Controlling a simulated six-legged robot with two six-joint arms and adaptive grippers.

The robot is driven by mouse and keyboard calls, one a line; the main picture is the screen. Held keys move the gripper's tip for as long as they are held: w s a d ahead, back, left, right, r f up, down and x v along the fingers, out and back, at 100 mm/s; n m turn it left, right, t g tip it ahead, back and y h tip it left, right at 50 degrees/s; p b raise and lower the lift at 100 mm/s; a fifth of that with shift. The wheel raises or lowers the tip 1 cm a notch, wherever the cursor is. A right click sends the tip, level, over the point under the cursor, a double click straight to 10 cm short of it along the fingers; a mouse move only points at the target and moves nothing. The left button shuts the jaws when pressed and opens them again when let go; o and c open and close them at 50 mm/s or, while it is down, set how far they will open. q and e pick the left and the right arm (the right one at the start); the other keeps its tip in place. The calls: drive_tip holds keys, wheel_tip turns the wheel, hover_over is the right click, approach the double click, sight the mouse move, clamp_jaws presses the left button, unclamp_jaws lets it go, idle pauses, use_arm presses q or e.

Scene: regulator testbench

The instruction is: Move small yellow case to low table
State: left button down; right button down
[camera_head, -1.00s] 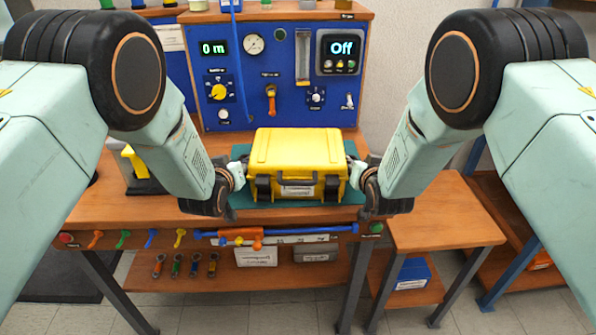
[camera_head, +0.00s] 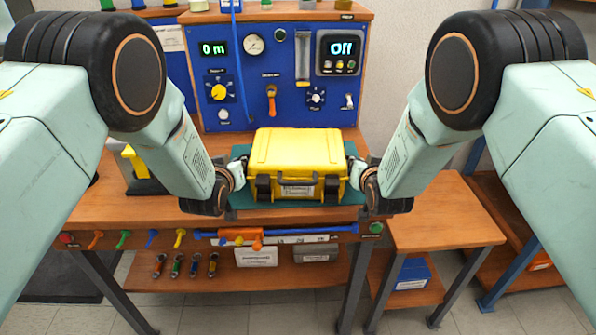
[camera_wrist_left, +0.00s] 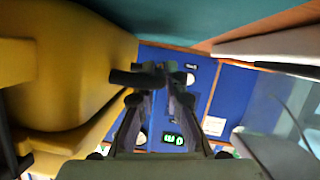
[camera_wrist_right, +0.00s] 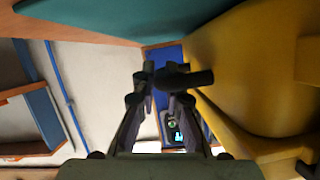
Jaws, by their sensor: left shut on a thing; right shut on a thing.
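The small yellow case (camera_head: 297,160) sits upright over a teal mat (camera_head: 240,208) on the workbench, its latches and a label facing me. My left gripper (camera_head: 239,178) is at the case's left side, shut on a dark side handle (camera_wrist_left: 137,78). My right gripper (camera_head: 357,178) is at the right side, shut on the other dark handle (camera_wrist_right: 187,78). The case fills the left of the left wrist view (camera_wrist_left: 70,70) and the right of the right wrist view (camera_wrist_right: 250,70). Whether its underside touches the mat is hidden. The low table (camera_head: 445,215) stands right of the bench, its top bare.
A blue regulator panel (camera_head: 285,75) with gauges and knobs stands close behind the case. A yellow-and-black object (camera_head: 140,170) stands on the bench at left. Coloured handles and a rail (camera_head: 275,237) line the bench front. A blue-framed shelf (camera_head: 510,230) stands at far right.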

use_arm(q)
drive_tip(key=shift+f, duration=0.1)
idle(0.4)
drive_tip(key=shift+r, duration=0.2)
use_arm(e)
drive_tip(key=shift+w+r, duration=0.1)
drive_tip(key=shift+r, duration=0.15)
